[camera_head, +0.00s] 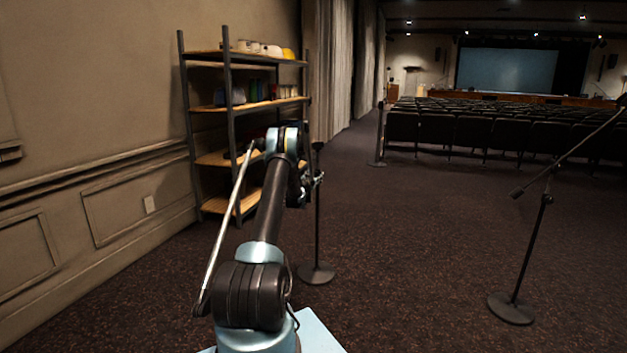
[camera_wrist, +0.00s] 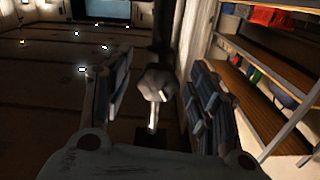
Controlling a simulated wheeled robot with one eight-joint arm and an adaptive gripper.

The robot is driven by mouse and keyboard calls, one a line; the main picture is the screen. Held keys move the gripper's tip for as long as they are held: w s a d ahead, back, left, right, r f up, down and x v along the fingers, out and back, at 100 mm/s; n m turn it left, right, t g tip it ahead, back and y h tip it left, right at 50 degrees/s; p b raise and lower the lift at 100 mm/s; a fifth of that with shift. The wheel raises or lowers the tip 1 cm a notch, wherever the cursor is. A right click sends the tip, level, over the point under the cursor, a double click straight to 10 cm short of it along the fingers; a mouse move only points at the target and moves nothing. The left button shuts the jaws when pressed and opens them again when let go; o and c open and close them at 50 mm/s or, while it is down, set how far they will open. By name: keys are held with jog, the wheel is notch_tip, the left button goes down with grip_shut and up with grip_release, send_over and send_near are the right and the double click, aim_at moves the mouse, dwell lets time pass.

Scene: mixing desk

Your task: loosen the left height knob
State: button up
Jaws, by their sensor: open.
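The left microphone stand has a thin dark pole (camera_head: 317,230) on a round base (camera_head: 317,274), partly behind my arm. My gripper (camera_head: 312,182) is beside the pole's upper part, seen small and dark in the head view. In the wrist view, which looks upside down, my gripper (camera_wrist: 162,98) is open. A grey faceted knob (camera_wrist: 154,84) with a bright pin below it shows between the two fingers, with visible gaps on both sides. The dark pole (camera_wrist: 162,35) runs above the knob in that picture. The knob cannot be made out in the head view.
A pale rod (camera_head: 226,226) slants close along my arm's left side. A shelf (camera_head: 240,105) stands behind, by the left wall. A second stand (camera_head: 525,250) with a slanted boom is on the right. Carpet between the stands is clear. Seat rows (camera_head: 500,135) lie beyond.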

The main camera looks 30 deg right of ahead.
jog(key=shift+w+d, duration=0.1)
jog(key=shift+d, duration=0.05)
jog(key=c, duration=1.1)
jog(key=shift+a, duration=0.2)
jog(key=shift+d, duration=0.15)
jog(key=n, duration=0.4)
jog(key=shift+d+n, duration=0.1)
jog(key=shift+n, duration=0.2)
jog(key=n, duration=0.5)
jog(key=shift+n, duration=0.4)
